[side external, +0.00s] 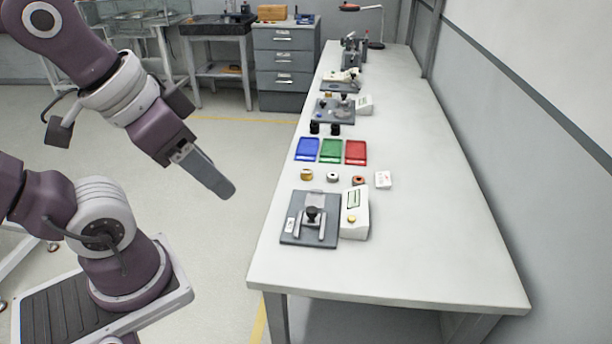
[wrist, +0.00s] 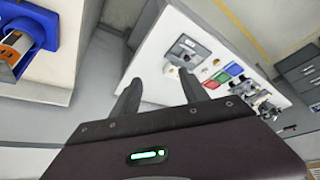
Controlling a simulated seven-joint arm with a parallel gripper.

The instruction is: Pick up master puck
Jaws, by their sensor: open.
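Three small round pucks lie in a row on the white bench (side external: 425,235) in the side view: a gold one (side external: 306,175), a pale grey one (side external: 332,177) and a copper-brown one (side external: 358,180). I cannot tell which of them is the master puck. My gripper (side external: 226,192) is open and empty. It hangs in the air left of the bench, well apart from the pucks. In the wrist view, its two dark fingers (wrist: 158,90) stand apart with nothing between them, and the pucks are too small to tell apart.
A grey fixture plate (side external: 289,238) with a black knob and a white display box (side external: 355,222) stand in front of the pucks. Blue (side external: 307,149), green (side external: 331,150) and red (side external: 355,152) trays lie behind. The bench's near right is clear.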

